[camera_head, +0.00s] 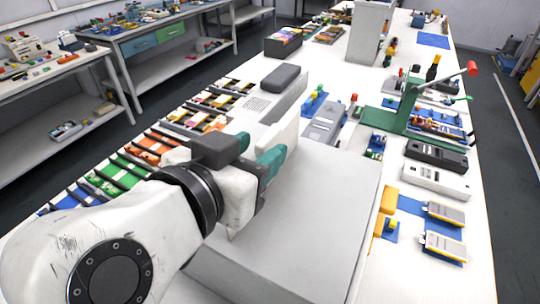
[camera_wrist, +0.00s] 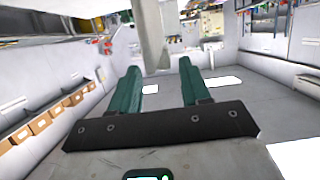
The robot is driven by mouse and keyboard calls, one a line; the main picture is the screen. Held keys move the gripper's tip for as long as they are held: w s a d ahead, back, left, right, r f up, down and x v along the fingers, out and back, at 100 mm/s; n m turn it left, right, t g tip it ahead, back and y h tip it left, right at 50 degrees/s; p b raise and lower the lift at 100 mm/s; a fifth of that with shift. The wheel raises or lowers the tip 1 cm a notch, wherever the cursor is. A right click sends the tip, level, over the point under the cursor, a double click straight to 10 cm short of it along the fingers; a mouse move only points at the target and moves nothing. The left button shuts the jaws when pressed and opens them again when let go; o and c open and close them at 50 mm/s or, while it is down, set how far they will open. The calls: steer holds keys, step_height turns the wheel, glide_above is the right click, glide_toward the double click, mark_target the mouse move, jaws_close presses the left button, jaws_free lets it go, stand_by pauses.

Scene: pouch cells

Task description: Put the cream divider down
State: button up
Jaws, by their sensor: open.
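My gripper (camera_head: 262,150) has green fingers and reaches over the bench beside a large pale box. In the wrist view my gripper (camera_wrist: 160,68) has its two fingers wide apart, with no object visibly clamped between them. A pale upright piece that may be the cream divider (camera_head: 284,129) stands just beyond the fingers in the head view, partly hidden by them. I cannot tell whether it touches a finger. A pale upright form also shows beyond the fingertips in the wrist view; I cannot tell if it is the same piece.
The pale box (camera_head: 320,205) fills the bench front. Colourful slotted trays (camera_head: 135,160) run along the left edge. A green lever press (camera_head: 400,112), a black device (camera_head: 436,155) and yellow-grey packs (camera_head: 445,247) lie at right. A tall pale column (camera_head: 370,32) stands farther back.

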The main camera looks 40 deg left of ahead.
mark_target(264, 139)
steer(key=p+x, duration=0.1)
steer(key=x, duration=0.4)
steer(key=shift+w+a+r, duration=0.1)
steer(key=shift+a, duration=0.1)
jaws_close()
